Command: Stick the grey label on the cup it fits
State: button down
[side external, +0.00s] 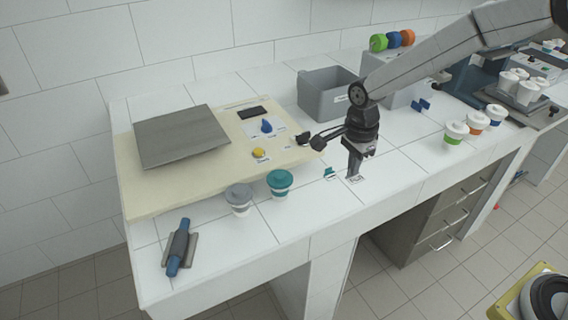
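A cup with a grey lid (239,196) stands upright at the front of the white bench. A cup with a teal lid (280,184) stands to its right. My gripper (353,177) points down at the bench, right of these cups. Its tip is at or just above a small pale tag (361,178); I cannot tell whether it touches it or whether this is the grey label. The finger gap is too small to make out. A small teal label (330,172) is just left of the gripper. Cups with green (454,134), orange (475,123) and blue (495,115) bands stand farther right.
A cream board (150,205) carries a grey slab (180,136), a blue knob (266,126) and a yellow round piece (259,153). A grey bin (322,97) stands behind my gripper. A blue roller (179,250) lies front left. The bench front edge is near the cups.

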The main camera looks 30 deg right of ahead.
jog(key=shift+w+a, duration=0.1)
jog(key=m, duration=3)
send_near(243, 192)
jog(key=shift+a, duration=0.1)
jog(key=shift+f, duration=0.15)
jog(key=shift+f, duration=3.1)
